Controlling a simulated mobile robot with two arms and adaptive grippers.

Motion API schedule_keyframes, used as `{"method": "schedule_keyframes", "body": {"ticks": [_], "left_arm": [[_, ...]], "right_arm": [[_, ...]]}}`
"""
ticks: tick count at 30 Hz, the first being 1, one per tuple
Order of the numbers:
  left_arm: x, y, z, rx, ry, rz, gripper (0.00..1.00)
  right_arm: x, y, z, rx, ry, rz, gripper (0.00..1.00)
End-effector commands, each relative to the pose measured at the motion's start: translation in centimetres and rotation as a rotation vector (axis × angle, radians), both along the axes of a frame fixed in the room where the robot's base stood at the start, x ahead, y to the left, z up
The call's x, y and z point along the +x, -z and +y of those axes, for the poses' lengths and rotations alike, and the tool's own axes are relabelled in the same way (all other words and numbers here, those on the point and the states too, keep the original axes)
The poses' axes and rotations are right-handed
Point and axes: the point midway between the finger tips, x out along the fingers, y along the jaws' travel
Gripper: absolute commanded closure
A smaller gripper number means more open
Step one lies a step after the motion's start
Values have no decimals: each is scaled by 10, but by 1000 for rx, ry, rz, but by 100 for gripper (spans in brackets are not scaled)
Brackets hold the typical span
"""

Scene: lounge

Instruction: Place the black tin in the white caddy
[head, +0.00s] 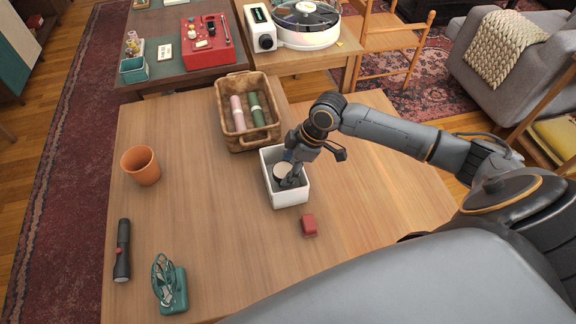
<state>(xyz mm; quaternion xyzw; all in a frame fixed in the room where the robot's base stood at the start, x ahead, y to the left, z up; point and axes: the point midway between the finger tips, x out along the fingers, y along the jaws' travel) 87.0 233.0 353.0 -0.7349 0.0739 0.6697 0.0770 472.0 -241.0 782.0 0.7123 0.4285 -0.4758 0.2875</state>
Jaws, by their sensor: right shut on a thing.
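The white caddy (291,198) is an open box on the wooden table, in front of the wicker basket. My right gripper (289,177) reaches down into the caddy from above. It is shut on the black tin (282,171), which shows a pale round top inside the caddy's walls. The tin's lower part is hidden by the gripper and the caddy wall, so I cannot tell whether it touches the caddy floor. My left gripper is not in view.
A wicker basket (232,141) with a pink and a green roll stands behind the caddy. An orange cup (141,165), a black flashlight (122,250) and a teal object (172,289) are at left. The table's middle left is clear.

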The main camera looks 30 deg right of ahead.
Motion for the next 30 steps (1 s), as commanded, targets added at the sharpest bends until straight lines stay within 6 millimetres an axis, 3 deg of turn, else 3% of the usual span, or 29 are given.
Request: {"method": "schedule_keyframes", "body": {"ticks": [5, 6, 9, 22, 30], "left_arm": [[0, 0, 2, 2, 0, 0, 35], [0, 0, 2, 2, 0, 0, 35], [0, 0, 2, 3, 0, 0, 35], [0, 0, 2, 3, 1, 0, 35], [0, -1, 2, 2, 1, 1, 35]], "right_arm": [[0, 2, 0, 0, 1, 0, 80], [0, 3, 0, -1, 1, 1, 43], [0, 3, 0, -1, 1, 1, 22], [0, -4, -2, -2, 1, -2, 22], [-9, -52, -20, -3, 1, -4, 22]]}}
